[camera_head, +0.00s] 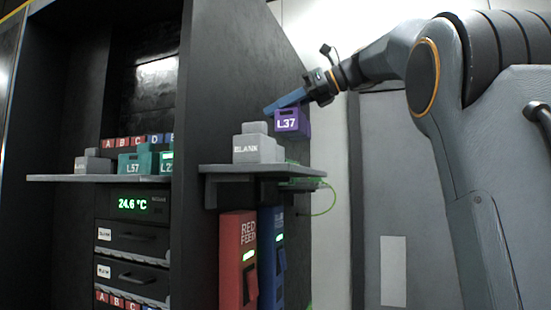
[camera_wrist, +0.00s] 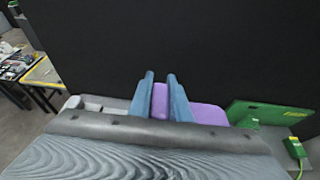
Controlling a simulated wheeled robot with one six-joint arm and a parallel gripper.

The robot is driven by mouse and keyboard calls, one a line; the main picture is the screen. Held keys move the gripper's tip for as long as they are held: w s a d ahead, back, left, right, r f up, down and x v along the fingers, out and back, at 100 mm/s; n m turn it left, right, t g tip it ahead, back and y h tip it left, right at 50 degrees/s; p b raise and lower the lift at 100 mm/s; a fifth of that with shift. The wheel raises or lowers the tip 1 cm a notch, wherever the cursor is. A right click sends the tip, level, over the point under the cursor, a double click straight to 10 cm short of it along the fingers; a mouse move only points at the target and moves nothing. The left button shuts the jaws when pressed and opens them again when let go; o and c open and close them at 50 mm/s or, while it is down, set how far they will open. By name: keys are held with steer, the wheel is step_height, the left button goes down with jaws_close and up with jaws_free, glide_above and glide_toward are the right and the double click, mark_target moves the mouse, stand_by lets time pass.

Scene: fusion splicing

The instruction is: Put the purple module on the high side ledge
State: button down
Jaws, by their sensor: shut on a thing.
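The purple module (camera_head: 292,122), labelled L37, hangs at my gripper in the head view, above the right part of the high side ledge (camera_head: 222,168). My gripper (camera_head: 272,108) has blue fingers that reach down-left to the module's top. In the wrist view the purple module (camera_wrist: 195,112) shows between and beside the two blue fingers (camera_wrist: 160,80), which are shut on its grip. A gap seems to show between the module's underside and the ledge in the head view. Part of the module is hidden by the fingers in the wrist view.
A grey BLANK module (camera_head: 259,148) stands on the ledge, just left of the purple one. A green board (camera_wrist: 262,110) lies to the right in the wrist view. Red (camera_head: 237,260) and blue (camera_head: 272,255) units stand below the ledge. A dark panel rises behind it.

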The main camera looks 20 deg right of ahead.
mark_target(302, 131)
steer(key=shift+f+p, duration=0.65)
steer(key=shift+f, duration=3.75)
steer(key=c, duration=1.6)
jaws_free()
steer(key=shift+f, duration=0.15)
steer(key=shift+c, duration=0.2)
steer(key=b+v, duration=0.3)
steer(key=v, duration=0.9)
steer(key=shift+b, duration=0.35)
